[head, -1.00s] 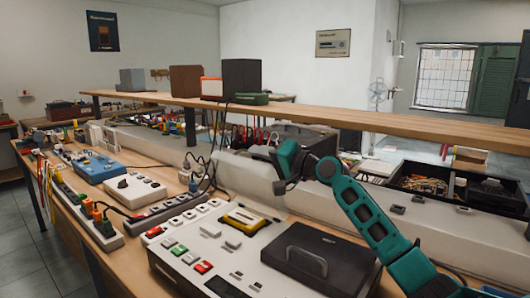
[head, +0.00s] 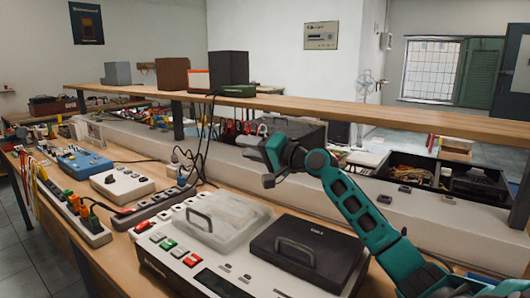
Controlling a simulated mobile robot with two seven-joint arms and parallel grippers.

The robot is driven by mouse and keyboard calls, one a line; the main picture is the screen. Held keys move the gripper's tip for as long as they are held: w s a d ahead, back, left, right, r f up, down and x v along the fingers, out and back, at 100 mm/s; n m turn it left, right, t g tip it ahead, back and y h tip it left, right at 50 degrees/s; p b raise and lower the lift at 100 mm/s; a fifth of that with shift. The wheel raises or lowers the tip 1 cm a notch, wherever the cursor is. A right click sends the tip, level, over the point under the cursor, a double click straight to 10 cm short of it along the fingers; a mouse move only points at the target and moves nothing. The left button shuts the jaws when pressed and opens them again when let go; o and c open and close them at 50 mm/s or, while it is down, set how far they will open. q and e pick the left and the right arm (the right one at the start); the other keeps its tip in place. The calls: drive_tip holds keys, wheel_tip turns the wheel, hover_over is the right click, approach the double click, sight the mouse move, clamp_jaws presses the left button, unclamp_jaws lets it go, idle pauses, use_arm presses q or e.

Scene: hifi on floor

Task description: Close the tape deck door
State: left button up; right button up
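The tape deck (head: 212,281) is a pale unit on the bench with coloured keys along its left part. Its translucent door (head: 229,222), with a grey handle, lies down over the cassette well. It looks flat or nearly flat; I cannot tell whether it is fully shut. The cassette is covered by it. A black lid (head: 308,252) with its own handle lies flat beside it on the right. My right gripper (head: 268,166) is above and behind the door, apart from it in the picture; its finger opening is not clear. My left gripper is out of view.
A wooden shelf (head: 400,120) runs above the back of the bench. An open bin of parts (head: 412,172) is at the back right.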

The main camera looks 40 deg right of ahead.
drive_tip(key=b+v, duration=0.1)
drive_tip(key=v, duration=1.1)
drive_tip(key=shift+s, duration=0.25)
drive_tip(key=shift+r, duration=0.1)
